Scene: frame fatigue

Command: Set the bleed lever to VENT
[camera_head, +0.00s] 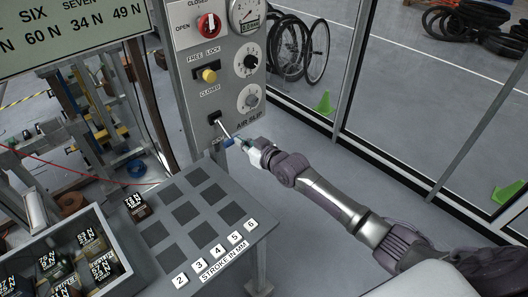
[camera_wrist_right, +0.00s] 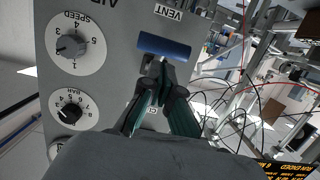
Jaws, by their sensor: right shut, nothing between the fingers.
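The bleed lever has a black base (camera_head: 214,118) on the grey panel, a pale stem and a blue handle (camera_head: 229,141). In the head view the stem slants down and right to the handle, over the lower label. In the right wrist view the blue handle (camera_wrist_right: 164,46) lies beside the VENT label (camera_wrist_right: 168,12). My right gripper (camera_head: 243,143) is shut and empty. Its fingertips (camera_wrist_right: 158,68) are right at the handle's edge; I cannot tell whether they touch. The lever's base and CLOSED end are largely hidden there. My left gripper is not in view.
The panel also holds a red knob (camera_head: 208,24), a yellow knob (camera_head: 209,75) and two dials (camera_head: 249,61) close by. A grey table (camera_head: 262,216) with dark squares stands below, with a tray of labelled blocks (camera_head: 104,215) at left. Open floor lies right, before the glass partition.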

